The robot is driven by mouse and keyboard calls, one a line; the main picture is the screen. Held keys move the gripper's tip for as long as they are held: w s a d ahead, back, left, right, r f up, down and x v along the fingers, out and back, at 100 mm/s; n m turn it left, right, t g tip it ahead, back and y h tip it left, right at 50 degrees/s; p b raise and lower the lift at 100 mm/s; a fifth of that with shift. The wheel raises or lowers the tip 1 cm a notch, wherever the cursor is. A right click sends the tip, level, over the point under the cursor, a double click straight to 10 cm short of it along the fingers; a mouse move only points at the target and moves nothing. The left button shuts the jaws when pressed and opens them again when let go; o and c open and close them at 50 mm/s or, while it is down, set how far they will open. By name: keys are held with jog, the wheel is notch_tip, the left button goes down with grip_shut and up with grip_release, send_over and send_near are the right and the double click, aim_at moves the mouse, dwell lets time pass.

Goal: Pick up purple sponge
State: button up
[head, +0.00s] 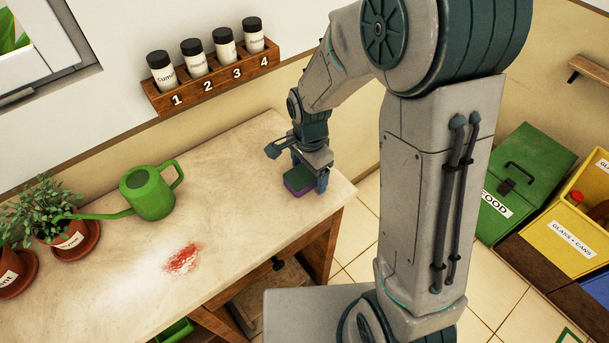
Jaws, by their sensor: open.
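The purple sponge (298,190) lies on the light counter (225,160) near its right end. It has a purple lower part and a green top. My gripper (308,181) is right over it, pointing down, with its fingers open and low around the sponge. One finger shows at the sponge's right side; the far finger is mostly hidden. I cannot tell whether the fingers touch the sponge.
A green watering can (150,193) and potted plants (66,220) stand on the counter's left. A red stain (183,258) lies in front. A wall rack (215,80) holds several spice jars. Bins (525,170) stand on the right.

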jog(key=c, duration=1)
jog(key=shift+c, duration=0.2)
jog(key=shift+r, duration=0.5)
jog(key=r, duration=0.1)
jog(key=d+r, duration=0.1)
jog(key=r, duration=0.1)
jog(key=shift+r+b, duration=0.3)
jog(key=s+d+r, duration=0.1)
jog(key=d+r, duration=0.5)
jog(key=d, duration=0.4)
jog(key=shift+d+r+b, duration=0.25)
jog(key=shift+d+b, duration=0.1)
jog(key=shift+b, duration=0.05)
